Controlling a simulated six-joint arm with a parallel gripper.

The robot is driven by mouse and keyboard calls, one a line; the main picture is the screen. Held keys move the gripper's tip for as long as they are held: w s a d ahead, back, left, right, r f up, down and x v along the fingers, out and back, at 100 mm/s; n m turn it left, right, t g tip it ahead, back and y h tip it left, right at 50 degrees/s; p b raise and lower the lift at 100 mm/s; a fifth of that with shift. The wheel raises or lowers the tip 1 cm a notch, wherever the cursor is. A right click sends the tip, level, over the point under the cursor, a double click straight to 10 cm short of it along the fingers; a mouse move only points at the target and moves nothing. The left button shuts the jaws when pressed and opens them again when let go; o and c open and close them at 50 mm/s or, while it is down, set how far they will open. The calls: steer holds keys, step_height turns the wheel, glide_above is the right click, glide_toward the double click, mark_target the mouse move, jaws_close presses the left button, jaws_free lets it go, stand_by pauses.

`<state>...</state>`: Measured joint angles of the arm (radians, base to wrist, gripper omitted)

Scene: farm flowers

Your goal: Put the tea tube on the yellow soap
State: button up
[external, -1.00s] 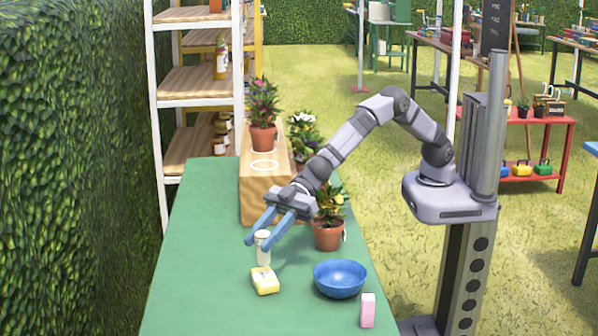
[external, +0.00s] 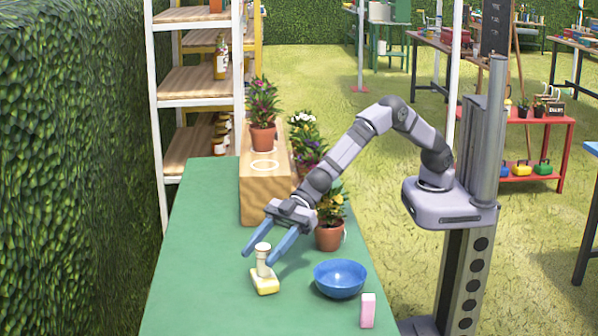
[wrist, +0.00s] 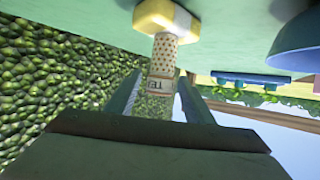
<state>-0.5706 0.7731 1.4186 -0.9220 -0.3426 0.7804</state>
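The tea tube (external: 263,262) is a slim pale cylinder with a light cap. It stands upright on the yellow soap (external: 266,284), which lies on the green table. In the wrist view the dotted, labelled tube (wrist: 165,54) meets the soap (wrist: 160,14) at its end. My gripper (external: 257,259) is open, with one blue finger on each side of the tube. The wrist view shows gaps between the tube and both fingers (wrist: 160,97).
A blue bowl (external: 340,279) and a pink block (external: 367,310) lie to the right. A potted plant (external: 329,236) stands just behind my gripper. A wooden block (external: 253,202) bears another pot (external: 262,138). The table's left side is clear.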

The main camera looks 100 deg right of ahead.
steer(key=shift+r, duration=0.15)
steer(key=shift+r, duration=0.1)
steer(key=v, duration=1.2)
stand_by(0.3)
